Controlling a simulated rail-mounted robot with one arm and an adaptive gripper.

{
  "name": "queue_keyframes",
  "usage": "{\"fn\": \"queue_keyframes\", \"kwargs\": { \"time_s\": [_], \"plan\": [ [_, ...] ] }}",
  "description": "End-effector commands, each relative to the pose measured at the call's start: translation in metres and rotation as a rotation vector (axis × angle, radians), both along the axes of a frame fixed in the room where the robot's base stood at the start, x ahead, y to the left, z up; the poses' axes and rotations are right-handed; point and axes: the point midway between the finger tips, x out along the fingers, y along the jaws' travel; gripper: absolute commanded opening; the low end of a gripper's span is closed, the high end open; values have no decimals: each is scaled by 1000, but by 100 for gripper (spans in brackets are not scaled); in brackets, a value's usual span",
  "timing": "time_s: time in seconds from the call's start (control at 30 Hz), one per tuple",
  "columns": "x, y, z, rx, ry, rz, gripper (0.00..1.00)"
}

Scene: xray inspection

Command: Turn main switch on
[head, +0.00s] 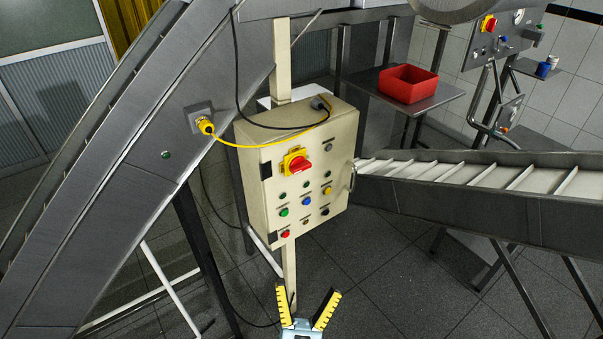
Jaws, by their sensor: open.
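The main switch (298,164) is a red rotary handle on a yellow plate, high on the front of a cream control box (256,204). Its handle sits tilted, and I cannot read its marked position. Several coloured buttons and small lamps sit below it on the same face. My gripper (308,297) is at the bottom of the head view, below the box. Its two yellow-padded fingers are spread apart with nothing between them. It is apart from the switch.
A yellow cable (250,146) and a dark cable run to the box's top. A grey inclined conveyor (120,170) stands left, and a slatted conveyor (470,178) extends right, close to the box. A red bin (408,84) is on a metal shelf behind. Another panel stands at upper right.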

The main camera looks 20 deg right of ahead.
Motion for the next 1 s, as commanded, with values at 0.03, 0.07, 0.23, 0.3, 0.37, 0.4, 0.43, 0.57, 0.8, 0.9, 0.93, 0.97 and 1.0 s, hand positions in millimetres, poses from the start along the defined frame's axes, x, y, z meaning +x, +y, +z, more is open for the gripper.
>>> {"fn": "queue_keyframes", "kwargs": {
  "time_s": [0.03,0.07,0.23,0.3,0.37,0.4,0.43,0.57,0.8,0.9,0.93,0.97,1.0],
  "plan": [
    [14,-19,-9,37,33,-25,94],
    [22,-29,-12,58,57,-35,94],
    [68,-82,-33,178,192,-63,94],
    [85,-101,-39,221,242,-60,94],
    [100,-115,-44,256,283,-52,94],
    [108,-124,-48,280,312,-42,94],
    [115,-131,-50,294,333,-34,94],
    [141,-154,-54,348,410,16,94],
    [177,-181,-44,383,531,155,94],
    [187,-186,-34,370,576,224,94],
    [189,-187,-29,362,587,244,94],
    [191,-187,-26,354,602,266,94],
    [193,-187,-21,341,617,297,94]
  ]
}}
